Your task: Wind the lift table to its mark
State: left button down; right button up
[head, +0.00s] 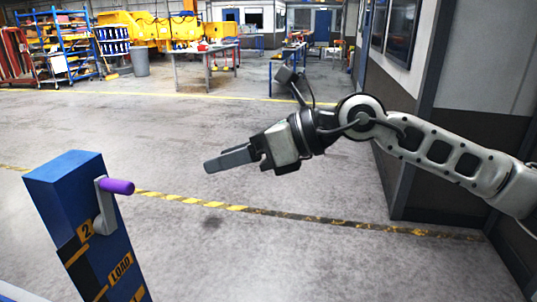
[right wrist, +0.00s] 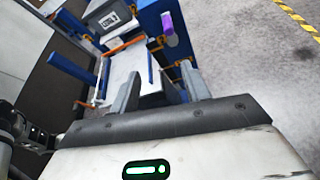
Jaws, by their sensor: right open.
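A blue post (head: 67,190) stands at the lower left of the head view, with a "2" and a "LOAD" label on its side. A grey crank arm with a purple handle (head: 118,186) is mounted near its top; the handle also shows in the right wrist view (right wrist: 168,28). My right gripper (head: 210,163) is to the right of the handle, apart from it. In the right wrist view its two fingers (right wrist: 160,72) are spread with nothing held. A pale flat surface (right wrist: 124,68), possibly the lift table's top, lies beyond them. I cannot make out the mark.
A grey labelled box (right wrist: 108,20) is at the top of the right wrist view. A yellow-black floor stripe (head: 195,201) crosses behind the post. A grey-walled booth (head: 455,100) stands on the right. Workbenches (head: 205,55) and blue racks (head: 62,48) are far back. The floor between is clear.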

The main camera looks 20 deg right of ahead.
jog(key=b+v, duration=0.1)
jog(key=v, duration=0.5)
jog(key=shift+s+r, duration=0.1)
